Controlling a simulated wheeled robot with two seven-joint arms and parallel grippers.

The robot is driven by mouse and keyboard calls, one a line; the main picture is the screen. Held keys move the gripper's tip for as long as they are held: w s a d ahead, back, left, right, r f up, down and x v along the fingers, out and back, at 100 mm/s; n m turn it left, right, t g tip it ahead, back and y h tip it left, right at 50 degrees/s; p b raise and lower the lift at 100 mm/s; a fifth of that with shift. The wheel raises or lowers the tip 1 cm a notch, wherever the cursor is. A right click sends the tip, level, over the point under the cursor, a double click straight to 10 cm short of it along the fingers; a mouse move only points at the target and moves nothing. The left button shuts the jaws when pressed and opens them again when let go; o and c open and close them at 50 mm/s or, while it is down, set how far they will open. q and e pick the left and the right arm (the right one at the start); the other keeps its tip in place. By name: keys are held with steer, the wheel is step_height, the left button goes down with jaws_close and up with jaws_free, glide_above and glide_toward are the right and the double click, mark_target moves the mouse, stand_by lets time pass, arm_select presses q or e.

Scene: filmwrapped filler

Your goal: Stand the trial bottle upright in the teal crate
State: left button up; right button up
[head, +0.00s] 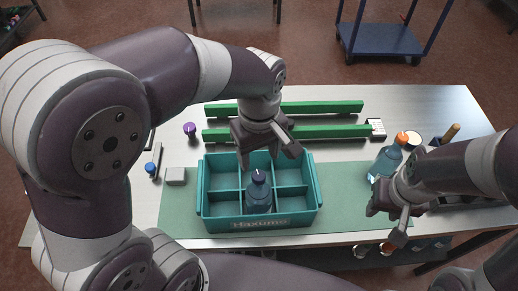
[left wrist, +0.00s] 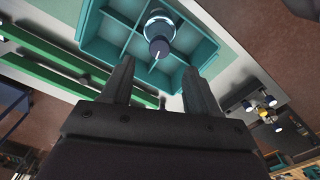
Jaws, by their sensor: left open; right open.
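The teal crate (head: 262,223) sits on the green mat and is divided into compartments. A blue bottle with a dark purple cap (head: 258,192) stands upright in its front middle compartment. The left wrist view shows this bottle's cap (left wrist: 159,47) just beyond my fingertips, inside the crate (left wrist: 108,33). My left gripper (head: 268,155) is open and empty above the crate, apart from the bottle. A second blue bottle with an orange cap (head: 386,160) stands at the right, beside my right gripper (head: 387,222), which is open. I cannot read which bottle is the trial one.
Two green bars (head: 290,133) lie behind the crate. A purple-topped item (head: 190,129), a grey block (head: 175,176) and a blue-tipped item (head: 150,168) are to the left. A dark holder with tools (head: 465,190) is at the right. The mat (head: 345,185) is clear right of the crate.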

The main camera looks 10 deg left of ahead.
arm_select(q)
steer(key=shift+a+r, duration=0.2)
steer(key=shift+r, duration=0.1)
steer(key=s+a+f+m+t, duration=0.1)
steer(key=s+a+f+m, duration=0.2)
steer(key=a+f+m, duration=0.4)
steer(key=shift+a+m, duration=0.6)
steer(key=shift+a, duration=0.15)
